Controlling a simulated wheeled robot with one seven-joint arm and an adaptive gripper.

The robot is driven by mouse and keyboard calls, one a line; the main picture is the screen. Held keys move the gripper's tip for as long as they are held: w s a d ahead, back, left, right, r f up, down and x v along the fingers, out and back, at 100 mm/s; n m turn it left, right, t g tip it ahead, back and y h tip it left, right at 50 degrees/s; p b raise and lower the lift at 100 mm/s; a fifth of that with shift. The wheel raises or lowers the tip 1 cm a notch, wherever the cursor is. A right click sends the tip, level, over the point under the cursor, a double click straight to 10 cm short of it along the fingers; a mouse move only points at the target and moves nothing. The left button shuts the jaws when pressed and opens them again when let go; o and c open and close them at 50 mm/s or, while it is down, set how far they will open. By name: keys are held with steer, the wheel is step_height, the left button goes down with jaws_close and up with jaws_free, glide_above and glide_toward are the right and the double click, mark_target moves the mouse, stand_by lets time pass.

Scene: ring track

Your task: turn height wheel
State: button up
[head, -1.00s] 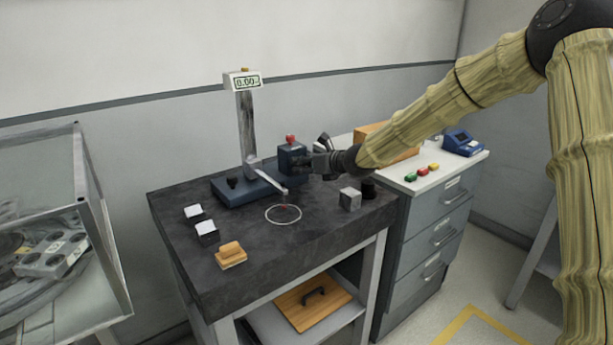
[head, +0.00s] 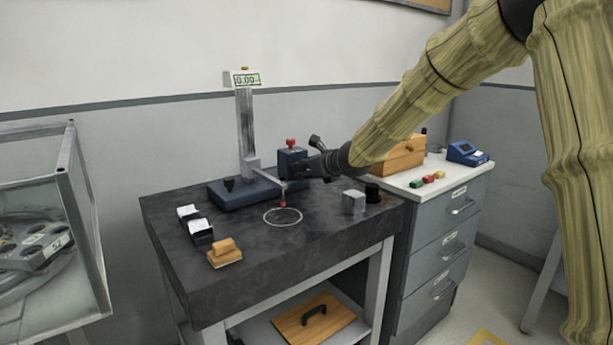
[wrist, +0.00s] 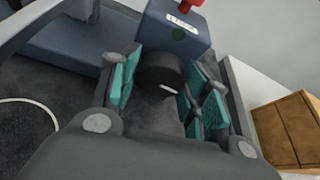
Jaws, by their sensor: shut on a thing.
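The height wheel (wrist: 158,82) is a dark round knob with a white mark, on the side of a blue box (wrist: 178,28) with a red knob on top. My gripper (wrist: 166,88) has its teal pads on either side of the wheel and is shut on it. In the head view my gripper (head: 318,166) is at the right side of the blue box (head: 290,161), hiding the wheel. The gauge has a column (head: 246,125), a display (head: 244,79) that seems to read 0.00, and a probe (head: 283,203) with a red tip above a white ring (head: 283,217).
On the dark table (head: 275,255) stand a grey block (head: 353,202) and a black cylinder (head: 372,193) at right, black-and-white blocks (head: 200,231) and a wooden block (head: 225,253) at left. A drawer cabinet (head: 440,215) with a wooden box (head: 400,158) is at right.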

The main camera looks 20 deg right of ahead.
steer(key=shift+f, duration=0.2)
stand_by(0.3)
steer(key=o, duration=0.9)
steer(key=shift+o, duration=0.5)
steer(key=shift+r, duration=0.15)
steer(key=shift+s, duration=0.1)
steer(key=v, duration=1.2)
